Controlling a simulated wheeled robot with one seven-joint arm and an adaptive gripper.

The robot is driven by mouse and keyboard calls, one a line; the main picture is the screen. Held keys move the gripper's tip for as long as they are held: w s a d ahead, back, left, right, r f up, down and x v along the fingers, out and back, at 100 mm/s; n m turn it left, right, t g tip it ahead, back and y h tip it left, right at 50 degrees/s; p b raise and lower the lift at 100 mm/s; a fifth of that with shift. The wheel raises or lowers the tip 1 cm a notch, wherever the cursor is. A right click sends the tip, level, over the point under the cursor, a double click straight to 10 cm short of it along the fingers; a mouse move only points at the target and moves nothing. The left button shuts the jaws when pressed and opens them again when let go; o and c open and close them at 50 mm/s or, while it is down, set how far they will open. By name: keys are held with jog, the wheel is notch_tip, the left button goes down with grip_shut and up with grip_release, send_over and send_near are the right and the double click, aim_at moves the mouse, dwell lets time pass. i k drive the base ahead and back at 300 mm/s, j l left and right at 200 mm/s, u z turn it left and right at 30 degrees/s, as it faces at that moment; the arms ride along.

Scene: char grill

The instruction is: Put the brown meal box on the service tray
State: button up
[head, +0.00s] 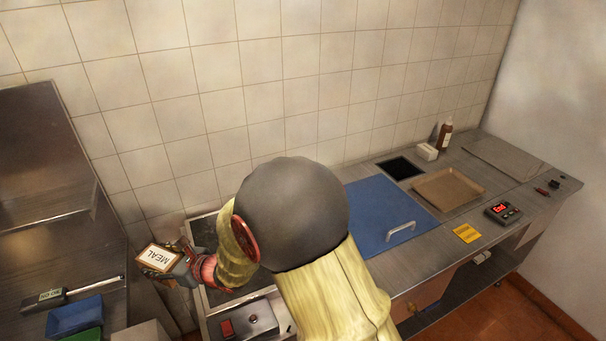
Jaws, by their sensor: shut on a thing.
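The brown meal box (157,257), with a pale label reading MEAL on its upper face, is at the lower left of the head view. My gripper (178,266) is shut on its right side and holds it up, tilted. The fingers are dark and partly hidden behind the box. A brown rectangular tray (448,188), which looks like the service tray, lies empty on the steel counter at the right, far from my gripper. My own arm fills the middle of the view.
A blue lid with a handle (385,214) lies left of the tray. A dark square opening (399,168), white box (427,152) and sauce bottle (445,134) are behind it. A yellow card (467,233) and red-display device (502,212) lie in front. Blue bin (75,317) is lower left.

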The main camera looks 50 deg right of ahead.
aim_at(447, 191)
jog(key=k+l+z, duration=0.15)
jog(key=l+z, duration=0.35)
jog(key=l, duration=0.25)
jog(key=l+z, duration=0.45)
jog(key=l, duration=1.05)
